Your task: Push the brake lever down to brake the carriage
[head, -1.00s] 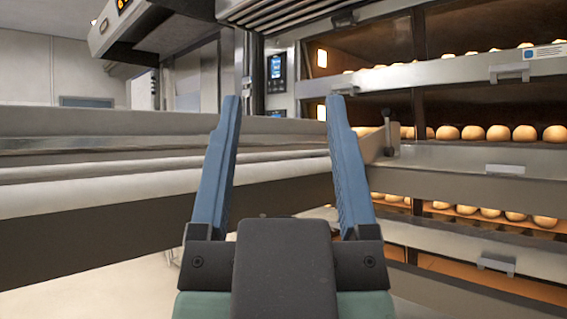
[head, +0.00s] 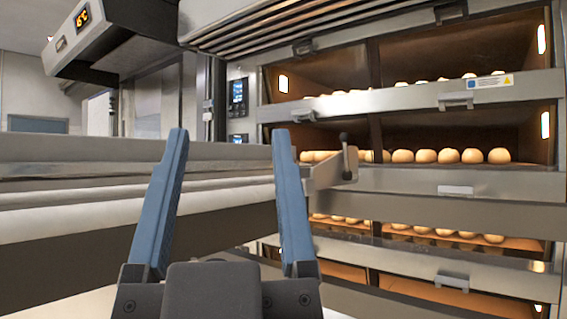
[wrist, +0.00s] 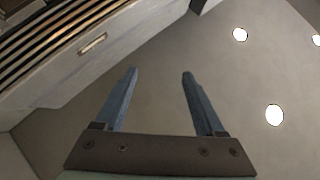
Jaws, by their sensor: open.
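A small lever with a dark round knob (head: 346,156) stands upright at the right end of the long pale carriage (head: 80,170), in front of the ovens. It looks like the brake lever. My gripper (head: 229,132) is open and empty, its blue fingers pointing up and forward. The lever is to the right of the right fingertip, apart from it in the picture. The fingers cover part of the carriage. In the wrist view my open gripper (wrist: 160,74) faces the ceiling, and the lever is not seen there.
Deck ovens (head: 430,185) with several rows of rolls (head: 425,156) and protruding handles fill the right side. A slatted hood (head: 260,22) hangs above. A control panel (head: 238,97) stands behind the carriage. The wrist view shows ceiling lights (wrist: 274,115).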

